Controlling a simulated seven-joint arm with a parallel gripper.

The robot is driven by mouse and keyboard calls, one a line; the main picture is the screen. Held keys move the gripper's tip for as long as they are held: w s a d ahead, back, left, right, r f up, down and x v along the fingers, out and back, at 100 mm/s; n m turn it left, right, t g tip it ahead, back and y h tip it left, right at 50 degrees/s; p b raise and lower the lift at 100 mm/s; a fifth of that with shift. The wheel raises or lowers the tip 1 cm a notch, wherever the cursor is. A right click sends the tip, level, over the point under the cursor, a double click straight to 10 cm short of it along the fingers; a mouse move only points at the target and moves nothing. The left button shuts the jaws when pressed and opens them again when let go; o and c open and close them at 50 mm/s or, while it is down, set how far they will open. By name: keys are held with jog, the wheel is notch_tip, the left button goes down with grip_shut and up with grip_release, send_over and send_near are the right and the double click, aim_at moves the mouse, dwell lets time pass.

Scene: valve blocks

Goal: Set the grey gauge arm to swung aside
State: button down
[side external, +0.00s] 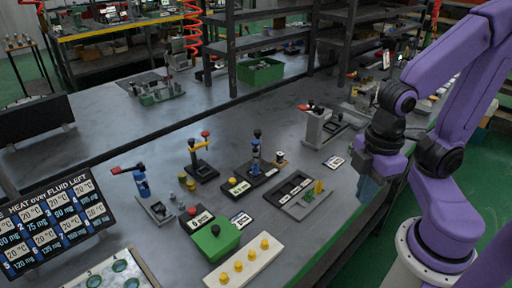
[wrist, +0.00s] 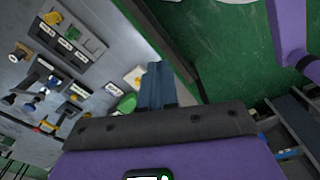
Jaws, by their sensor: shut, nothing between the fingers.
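A grey stand (side external: 316,130) stands on the bench to the left of my gripper in the side view. A short dark arm with a red end (side external: 309,106) sits on its top; I take this as the gauge arm, though its exact angle is too small to tell. My gripper (side external: 368,192) hangs at the bench's right edge, apart from the stand, its fingers pointing down. In the wrist view the blue-grey fingers (wrist: 155,85) are together with nothing between them. I cannot make out the grey stand for certain in the wrist view.
Other valves stand left: a blue one with a red lever (side external: 141,182), a yellow-armed one (side external: 200,160) and a blue one with a black knob (side external: 256,155). A grey slotted tray (side external: 300,208), a green box (side external: 216,240) and a display (side external: 55,225) are nearer.

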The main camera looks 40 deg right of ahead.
jog(key=c, duration=1.2)
grip_release()
jog(key=shift+w+a, duration=0.1)
jog(key=o, duration=0.3)
jog(key=shift+m, duration=0.6)
jog(key=w+a, duration=0.1)
jog(key=w+a+r, duration=0.1)
jog(key=w, duration=0.1)
jog(key=w+r, duration=0.1)
jog(key=w, duration=0.1)
jog(key=shift+w+a, duration=0.15)
jog(key=shift+a, duration=0.25)
jog(key=w+a+r+m, duration=0.1)
jog(key=w+r+m, duration=0.1)
jog(key=w, duration=0.9)
jog(key=w+r+m, duration=0.2)
jog(key=w+r, duration=0.1)
jog(key=w, duration=0.8)
jog(key=m, duration=0.4)
send_over(258, 131)
notch_tip(258, 131, down, 18)
jog(key=shift+r, duration=0.25)
grip_shut()
